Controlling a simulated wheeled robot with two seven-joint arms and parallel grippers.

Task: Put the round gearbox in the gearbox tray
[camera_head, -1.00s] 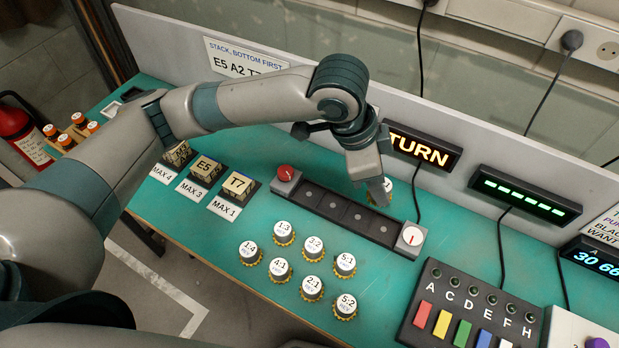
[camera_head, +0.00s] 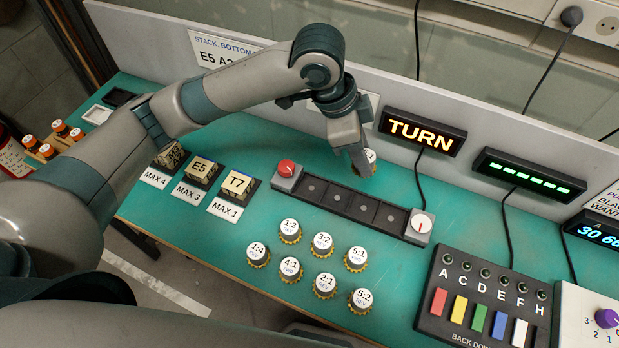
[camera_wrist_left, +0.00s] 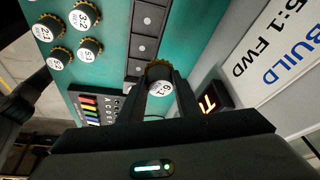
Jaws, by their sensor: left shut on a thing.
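My left gripper (camera_head: 362,164) is shut on a round gearbox (camera_head: 371,156) with a white top, behind the dark slotted strip. In the left wrist view the gearbox (camera_wrist_left: 159,88) sits between the two fingers, with a yellowish rim; its label is too small to read surely. Whether it touches the bench I cannot tell. No tray is labelled as the gearbox tray; a small white tray (camera_head: 97,114) and a black tray (camera_head: 119,97) lie at the far left end of the bench. My right gripper is not in view.
The slotted strip (camera_head: 347,200) runs between a red knob (camera_head: 287,168) and a white dial (camera_head: 421,224). Several labelled round gearboxes (camera_head: 323,243) stand in front. Blocks (camera_head: 238,184) stand at the left. A lit TURN sign (camera_head: 421,132) is by the back panel.

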